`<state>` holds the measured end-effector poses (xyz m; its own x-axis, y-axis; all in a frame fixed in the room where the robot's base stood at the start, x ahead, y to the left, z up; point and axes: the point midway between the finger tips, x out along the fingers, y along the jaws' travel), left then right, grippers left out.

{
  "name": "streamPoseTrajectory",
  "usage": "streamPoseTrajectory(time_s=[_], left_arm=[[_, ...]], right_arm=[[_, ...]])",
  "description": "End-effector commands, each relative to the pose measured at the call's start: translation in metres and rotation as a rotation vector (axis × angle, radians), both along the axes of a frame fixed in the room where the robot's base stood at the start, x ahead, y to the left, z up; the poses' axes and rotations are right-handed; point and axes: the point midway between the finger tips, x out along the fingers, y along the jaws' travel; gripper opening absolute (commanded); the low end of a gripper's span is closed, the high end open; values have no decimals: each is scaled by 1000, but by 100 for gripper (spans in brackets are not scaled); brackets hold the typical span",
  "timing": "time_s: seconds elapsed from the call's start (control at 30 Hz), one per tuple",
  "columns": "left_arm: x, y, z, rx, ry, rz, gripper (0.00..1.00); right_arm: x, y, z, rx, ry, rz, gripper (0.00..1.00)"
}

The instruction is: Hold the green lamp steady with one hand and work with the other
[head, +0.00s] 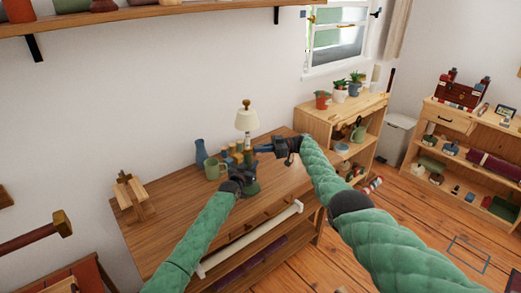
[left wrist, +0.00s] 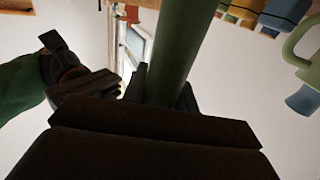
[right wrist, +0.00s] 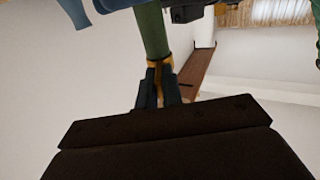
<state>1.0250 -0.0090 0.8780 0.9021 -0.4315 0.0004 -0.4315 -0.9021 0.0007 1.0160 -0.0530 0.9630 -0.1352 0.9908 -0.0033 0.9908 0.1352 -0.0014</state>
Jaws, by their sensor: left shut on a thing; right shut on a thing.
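The green lamp has a cream shade (head: 247,120) and a round green base (head: 251,188) on the wooden desk. My left gripper (head: 238,180) is low beside the base. In the left wrist view its fingers are shut around the lamp's green stem (left wrist: 177,45). My right gripper (head: 264,149) is higher, below the shade. In the right wrist view its fingers are shut on a brass-coloured part (right wrist: 156,72) at the end of the green stem (right wrist: 150,30). The grippers partly hide the stem in the head view.
On the desk (head: 165,228), a green mug (head: 212,169), a blue vase (head: 201,153) and several small cups stand close behind the lamp. A wooden stand (head: 131,192) is at the left. A shelf with potted plants (head: 339,92) stands right of the desk.

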Motion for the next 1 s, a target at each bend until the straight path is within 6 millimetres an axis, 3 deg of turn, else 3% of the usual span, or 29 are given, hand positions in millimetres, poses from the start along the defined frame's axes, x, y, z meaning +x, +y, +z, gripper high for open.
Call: streamPoseTrajectory(time_s=[0.6,0.63,0.7,1.0], left_arm=[[0,0,-1,1,2,0,0],[0,0,-1,1,3,0,0],[0,0,-2,1,3,0,0],[0,0,-2,2,2,0,0]], right_arm=[[-1,3,2,5,0,21,0],[-1,3,2,5,0,21,13],[-1,3,2,4,-1,21,27],[-1,2,1,4,0,19,29]])
